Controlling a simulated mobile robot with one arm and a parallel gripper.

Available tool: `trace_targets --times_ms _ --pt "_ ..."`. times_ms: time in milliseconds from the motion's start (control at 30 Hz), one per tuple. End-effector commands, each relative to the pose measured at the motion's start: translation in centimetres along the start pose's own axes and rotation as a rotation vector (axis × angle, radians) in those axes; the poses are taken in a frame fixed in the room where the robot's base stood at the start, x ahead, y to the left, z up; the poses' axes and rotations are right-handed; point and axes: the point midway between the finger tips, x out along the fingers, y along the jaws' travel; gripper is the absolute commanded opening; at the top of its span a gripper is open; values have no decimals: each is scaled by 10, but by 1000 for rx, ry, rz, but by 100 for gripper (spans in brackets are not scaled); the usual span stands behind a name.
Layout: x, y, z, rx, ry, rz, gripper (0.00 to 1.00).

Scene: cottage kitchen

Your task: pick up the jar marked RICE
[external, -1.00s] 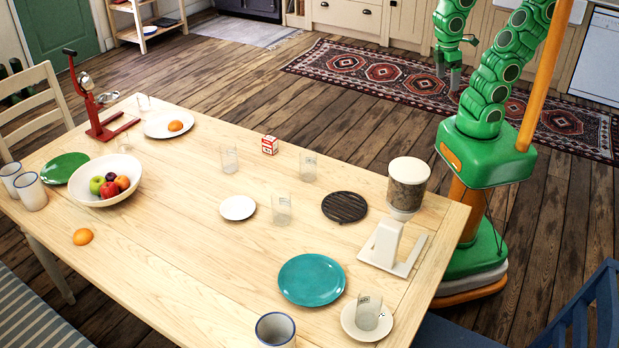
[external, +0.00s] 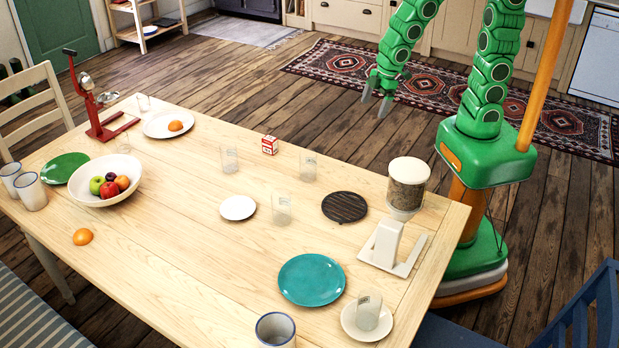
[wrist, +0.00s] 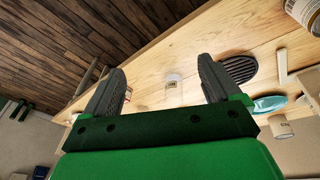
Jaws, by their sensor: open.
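Several clear glass jars stand on the table. One (external: 308,167) is near the far edge, one (external: 229,159) is left of it, and one (external: 281,210) is nearer the middle. Another (external: 368,312) stands on a saucer at the near right. Some carry small labels, but I cannot read which says RICE. My gripper (external: 376,99) is open and empty, above the floor beyond the table's far edge. In the wrist view, a labelled jar (wrist: 173,80) shows between the open fingers, some distance away.
A black round trivet (external: 344,207), a small red box (external: 269,145) and a white saucer (external: 238,208) are near the jars. A tall filled canister (external: 408,185) and a white stand (external: 387,243) occupy the right end. A teal plate (external: 312,280) lies nearer.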

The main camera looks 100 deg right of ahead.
Motion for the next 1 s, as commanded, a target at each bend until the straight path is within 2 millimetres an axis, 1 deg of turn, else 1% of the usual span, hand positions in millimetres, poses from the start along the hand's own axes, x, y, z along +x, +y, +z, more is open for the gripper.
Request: trace_targets --times_ms 33,200,400,600,800,1000 --pt "12 3 -6 -13 16 -7 91" --pt "44 10 -34 -66 112 -23 91" --pt "79 14 -64 -117 232 -53 91" --pt "110 13 -92 -155 362 -88 91" --pt "135 9 -116 -172 504 -129 91" --pt "153 4 -136 -168 654 -167 91"
